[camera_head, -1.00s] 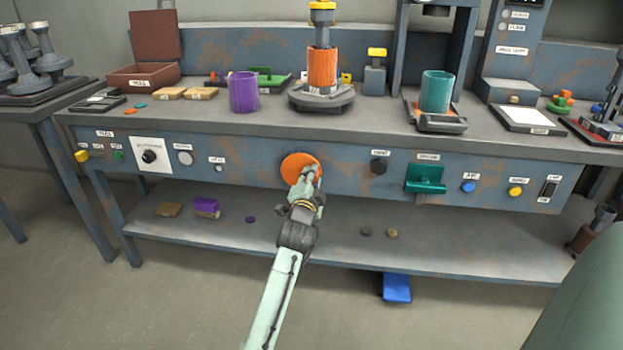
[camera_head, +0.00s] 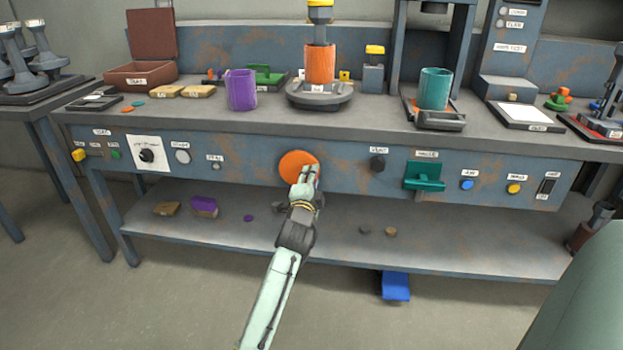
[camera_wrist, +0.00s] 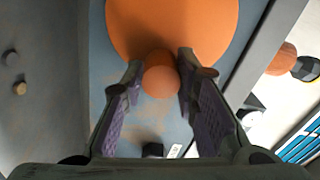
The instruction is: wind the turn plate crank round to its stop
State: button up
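The crank is an orange disc (camera_head: 296,164) on the bench's front panel with a round orange knob standing out from it. The disc (camera_wrist: 165,22) fills the top of the wrist view, with the knob (camera_wrist: 160,82) in front of it. My gripper (camera_head: 311,168) is at the disc's right side in the head view and hides the knob there. In the wrist view my gripper (camera_wrist: 161,75) has one finger on each side of the knob, with the tips appearing to touch it. An orange cylinder (camera_head: 320,64) stands on the round turn plate (camera_head: 320,97) above the crank.
The front panel also carries a dark knob (camera_head: 377,164) and a green handle (camera_head: 424,176) to the right, and a dial (camera_head: 147,156) to the left. The lower shelf (camera_head: 330,250) holds small loose pieces.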

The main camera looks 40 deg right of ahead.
jog(key=o, duration=0.4)
jog(key=shift+s+a, duration=0.1)
jog(key=v, duration=0.7)
jog(key=shift+s, duration=0.1)
dwell(0.4)
